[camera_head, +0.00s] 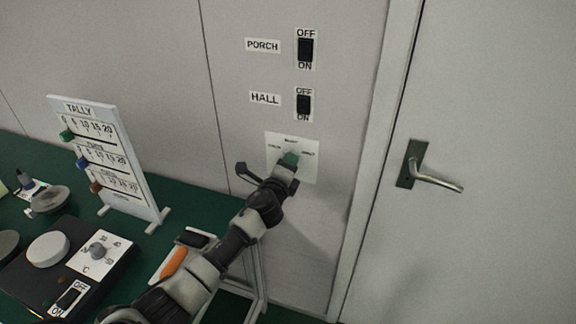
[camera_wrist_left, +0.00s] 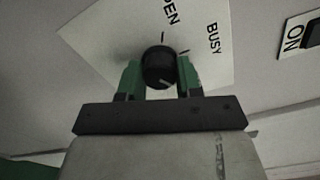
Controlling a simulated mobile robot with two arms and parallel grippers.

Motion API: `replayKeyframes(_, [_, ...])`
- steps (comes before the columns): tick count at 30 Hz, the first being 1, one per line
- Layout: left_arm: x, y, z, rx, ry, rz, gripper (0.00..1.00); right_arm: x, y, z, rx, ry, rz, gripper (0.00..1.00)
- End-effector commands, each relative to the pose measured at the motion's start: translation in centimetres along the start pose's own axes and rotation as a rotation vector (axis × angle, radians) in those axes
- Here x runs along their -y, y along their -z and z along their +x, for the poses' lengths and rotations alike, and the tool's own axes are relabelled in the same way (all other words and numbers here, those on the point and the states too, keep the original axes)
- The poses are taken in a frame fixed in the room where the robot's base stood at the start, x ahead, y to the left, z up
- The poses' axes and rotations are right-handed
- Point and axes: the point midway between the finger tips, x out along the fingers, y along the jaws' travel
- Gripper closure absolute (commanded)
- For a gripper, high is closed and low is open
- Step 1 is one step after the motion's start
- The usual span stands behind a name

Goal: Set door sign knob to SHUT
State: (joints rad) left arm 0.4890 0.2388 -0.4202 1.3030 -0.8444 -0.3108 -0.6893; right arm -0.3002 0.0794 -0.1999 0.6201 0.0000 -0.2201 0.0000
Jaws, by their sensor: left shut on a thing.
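The door sign plate (camera_head: 308,172) is a white card on the wall beside the door, with small lettering that is hard to read in the head view. In the left wrist view the plate (camera_wrist_left: 100,40) shows the end of a word, "PEN", and the word "BUSY"; I see no SHUT label there. The black round knob (camera_wrist_left: 158,64) has a pale line near its lower right edge, pointing away from both words. My left gripper (camera_head: 289,159) is shut on the knob, its green fingers (camera_wrist_left: 159,78) on either side. The gripper hides the knob in the head view. My right gripper is out of view.
PORCH (camera_head: 305,48) and HALL (camera_head: 304,103) switches are above the plate. A door handle (camera_head: 436,182) is to the right. A green table (camera_head: 190,211) at left holds a tally board (camera_head: 135,190) and a black control box (camera_head: 105,276).

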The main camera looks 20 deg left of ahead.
Motion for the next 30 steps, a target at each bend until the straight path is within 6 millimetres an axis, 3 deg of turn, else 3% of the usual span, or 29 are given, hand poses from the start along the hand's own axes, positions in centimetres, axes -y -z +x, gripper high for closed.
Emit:
replayKeyframes(1, [-0.2,0.1,-0.1,-0.002,-0.003,0.003,0.61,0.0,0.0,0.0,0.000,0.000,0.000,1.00])
replayKeyframes(5, [-0.1,0.1,0.0,-0.001,-0.002,0.002,0.41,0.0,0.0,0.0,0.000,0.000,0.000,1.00])
replayKeyframes(17, [-0.1,0.0,-0.7,0.000,-0.001,0.001,0.40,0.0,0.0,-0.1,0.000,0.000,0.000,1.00])
replayKeyframes(30, [-0.2,0.1,-7.9,-0.003,-0.002,0.001,0.40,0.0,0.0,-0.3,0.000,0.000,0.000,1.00])
